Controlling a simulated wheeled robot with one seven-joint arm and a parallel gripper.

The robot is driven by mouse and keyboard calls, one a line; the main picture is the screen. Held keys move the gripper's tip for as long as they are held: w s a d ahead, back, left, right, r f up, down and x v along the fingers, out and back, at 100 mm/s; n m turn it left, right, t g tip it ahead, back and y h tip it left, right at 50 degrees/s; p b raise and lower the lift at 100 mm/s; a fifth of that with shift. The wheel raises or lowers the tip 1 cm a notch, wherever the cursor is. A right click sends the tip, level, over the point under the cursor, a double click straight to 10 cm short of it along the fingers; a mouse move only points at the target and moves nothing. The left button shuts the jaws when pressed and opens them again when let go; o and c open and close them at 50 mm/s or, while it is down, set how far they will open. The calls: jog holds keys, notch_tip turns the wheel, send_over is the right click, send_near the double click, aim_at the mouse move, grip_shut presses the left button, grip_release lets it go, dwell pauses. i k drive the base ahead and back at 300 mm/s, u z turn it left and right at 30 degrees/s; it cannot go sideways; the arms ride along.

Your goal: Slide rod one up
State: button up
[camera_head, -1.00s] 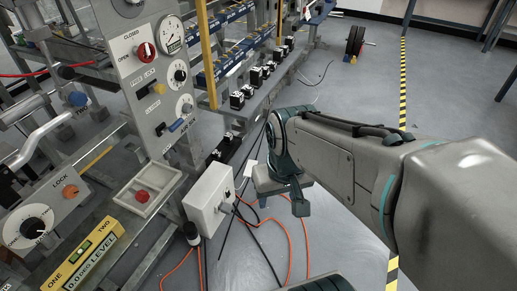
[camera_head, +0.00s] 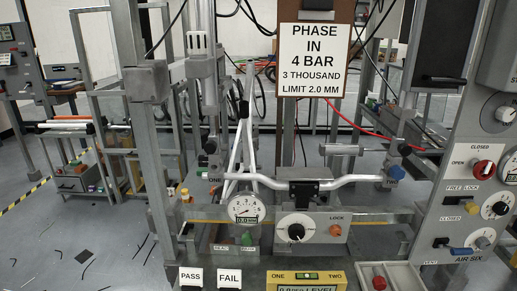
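A silver handlebar (camera_head: 345,181) spans the middle of the test frame, held in a dark central clamp (camera_head: 303,190). A fitting marked ONE (camera_head: 214,181) is near its left end, beside a grey upright (camera_head: 208,110). A blue fitting marked TWO (camera_head: 395,173) is at its right end. Which part is rod one is not clear; the area by ONE is small and partly hidden behind white tubes (camera_head: 236,150). My gripper is not in view.
A dial gauge (camera_head: 243,208), a lock box with a knob (camera_head: 297,227) and a yellow level (camera_head: 306,280) are in front. PASS (camera_head: 191,277) and FAIL (camera_head: 229,277) signs stand at lower left. A control panel (camera_head: 484,200) is at right. Open floor lies left.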

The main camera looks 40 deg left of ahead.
aim_at(212, 147)
jog(key=u, duration=2.65)
jog(key=i, duration=0.6)
jog(key=u, duration=0.3)
